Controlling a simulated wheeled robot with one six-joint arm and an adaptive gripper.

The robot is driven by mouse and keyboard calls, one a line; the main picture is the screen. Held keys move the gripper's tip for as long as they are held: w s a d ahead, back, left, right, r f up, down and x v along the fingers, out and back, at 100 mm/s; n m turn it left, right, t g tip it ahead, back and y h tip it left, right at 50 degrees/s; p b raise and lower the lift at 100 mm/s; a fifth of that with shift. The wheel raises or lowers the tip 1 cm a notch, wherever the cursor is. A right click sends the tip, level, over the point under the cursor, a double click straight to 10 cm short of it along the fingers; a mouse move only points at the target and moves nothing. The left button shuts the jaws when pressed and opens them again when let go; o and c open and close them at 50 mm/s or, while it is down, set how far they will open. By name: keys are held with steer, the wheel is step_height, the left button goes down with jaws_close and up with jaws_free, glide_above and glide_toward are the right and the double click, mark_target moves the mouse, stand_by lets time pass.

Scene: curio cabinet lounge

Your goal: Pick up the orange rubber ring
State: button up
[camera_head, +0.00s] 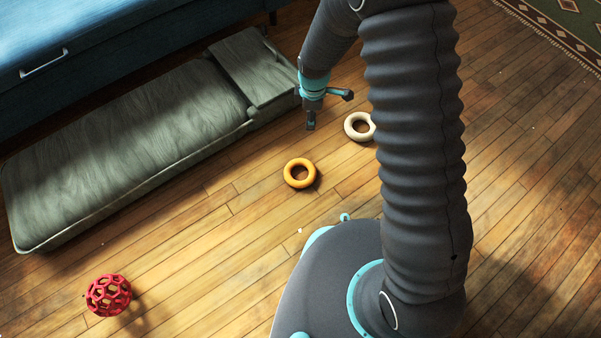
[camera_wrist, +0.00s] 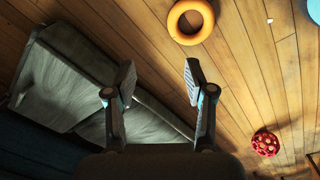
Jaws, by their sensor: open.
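The orange rubber ring (camera_head: 300,163) lies flat on the wooden floor in the head view, just left of my arm's column. It also shows whole at the top of the wrist view (camera_wrist: 191,9), beyond the fingertips. My gripper (camera_head: 328,108) hangs above the floor, up and slightly right of the ring in the head view. In the wrist view its two fingers (camera_wrist: 158,82) stand apart with nothing between them. The gripper does not touch the ring.
A cream ring (camera_head: 352,127) lies right of the orange one, partly hidden by my arm. A grey-green cushion (camera_head: 120,135) lies at left, before a blue piece of furniture (camera_head: 100,40). A red lattice ball (camera_head: 108,295) is at lower left. Floor around the orange ring is clear.

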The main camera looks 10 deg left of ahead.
steer(key=s+a+f+n, duration=0.1)
steer(key=a+f+n, duration=0.1)
steer(key=f, duration=0.4)
steer(key=s+a+f+n, duration=0.1)
steer(key=s+a+f, duration=0.1)
steer(key=f, duration=0.3)
steer(key=b, duration=0.2)
glide_above(297, 161)
steer(key=shift+g, duration=0.3)
step_height(297, 161, down, 8)
steer(key=shift+w+r, duration=0.15)
steer(key=shift+f+b, duration=0.35)
steer(key=shift+f, duration=2.55)
jaws_close()
